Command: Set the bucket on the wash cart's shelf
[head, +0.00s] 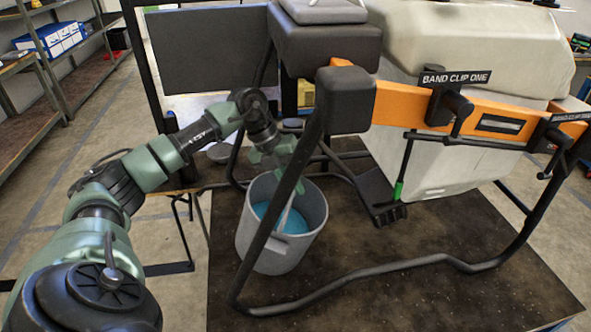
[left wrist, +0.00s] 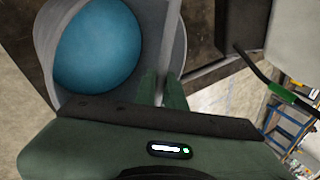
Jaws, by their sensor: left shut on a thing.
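The grey bucket (head: 292,258) holds blue liquid (head: 296,222) and is upright, behind a slanting black leg of the drone frame in the head view. Its rim and liquid also show in the left wrist view (left wrist: 97,45). My left gripper (head: 287,170) is above the bucket, shut on its raised handle (left wrist: 171,45). The leg partly covers the bucket and gripper. I cannot tell whether the bucket's base touches the dark brown surface (head: 400,285) below. I cannot make out which part is the wash cart's shelf. My right gripper is not in view.
The spray drone, with its white tank (head: 460,50) and orange band (head: 400,103), stands on the brown surface. Its black tube frame (head: 370,270) runs close beside the bucket. A green-tipped rod (head: 398,190) hangs from a clip. Shelving (head: 45,75) stands far left.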

